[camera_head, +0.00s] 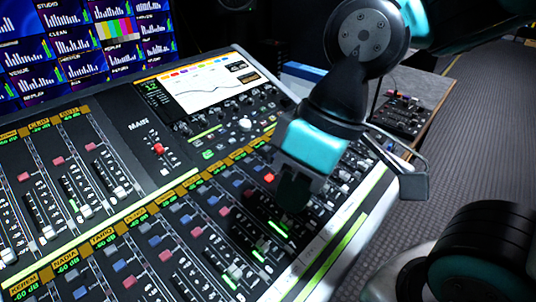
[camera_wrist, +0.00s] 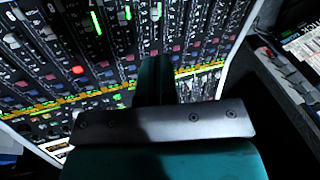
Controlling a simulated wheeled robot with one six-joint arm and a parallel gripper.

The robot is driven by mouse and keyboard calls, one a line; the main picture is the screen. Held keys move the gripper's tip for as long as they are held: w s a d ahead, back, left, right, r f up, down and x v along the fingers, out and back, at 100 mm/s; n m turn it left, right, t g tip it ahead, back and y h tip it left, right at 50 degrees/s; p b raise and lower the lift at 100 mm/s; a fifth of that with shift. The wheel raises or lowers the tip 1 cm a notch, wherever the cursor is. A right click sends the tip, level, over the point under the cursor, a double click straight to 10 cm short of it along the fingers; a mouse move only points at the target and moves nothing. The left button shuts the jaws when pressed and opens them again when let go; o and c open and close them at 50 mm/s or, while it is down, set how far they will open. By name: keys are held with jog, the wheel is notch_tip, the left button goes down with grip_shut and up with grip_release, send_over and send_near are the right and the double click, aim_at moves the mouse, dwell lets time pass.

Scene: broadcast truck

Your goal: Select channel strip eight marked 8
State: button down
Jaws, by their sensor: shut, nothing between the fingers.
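The mixing console (camera_head: 190,215) fills the left and middle of the head view, with rows of faders, small coloured buttons and yellow name labels. It also fills the upper part of the wrist view (camera_wrist: 60,50). I cannot read a number 8 on any strip. One red button (camera_head: 268,178) is lit, and it shows in the wrist view too (camera_wrist: 78,69). My gripper (camera_head: 292,192) is shut and empty, fingers pointing down over the right-hand strips. Its closed fingers (camera_wrist: 157,68) hide part of the strips; I cannot tell whether they touch the panel.
The console's tilted screen (camera_head: 205,80) and knobs stand at the back. A wall of monitors (camera_head: 85,40) is at the upper left. A small control box (camera_head: 402,115) lies on a side desk at the right. Grey floor (camera_head: 480,130) is open beyond it.

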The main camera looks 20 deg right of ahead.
jog(key=w+a+r+t+y+p, duration=0.1)
jog(key=w+a+y+p, duration=0.15)
jog(key=w+p, duration=0.8)
jog(key=w+d+f+m+t+y+p, duration=0.1)
jog(key=w+d+f+m+t, duration=0.1)
jog(key=w, duration=0.6)
jog(key=w+d+f+m+t+y+p, duration=0.1)
jog(key=w+d+f+m+t, duration=0.1)
jog(key=w, duration=0.7)
jog(key=d+f+t, duration=0.1)
jog(key=d+f, duration=0.1)
jog(key=d, duration=0.1)
jog(key=shift+d+f, duration=0.25)
jog(key=shift+d, duration=0.1)
jog(key=shift+f, duration=0.2)
jog(key=b, duration=0.5)
send_over(251, 160)
notch_tip(251, 160, down, 7)
jog(key=shift+f, duration=0.1)
jog(key=shift+w+f+b, duration=0.1)
jog(key=shift+f+b, duration=0.35)
jog(key=shift+f, duration=0.15)
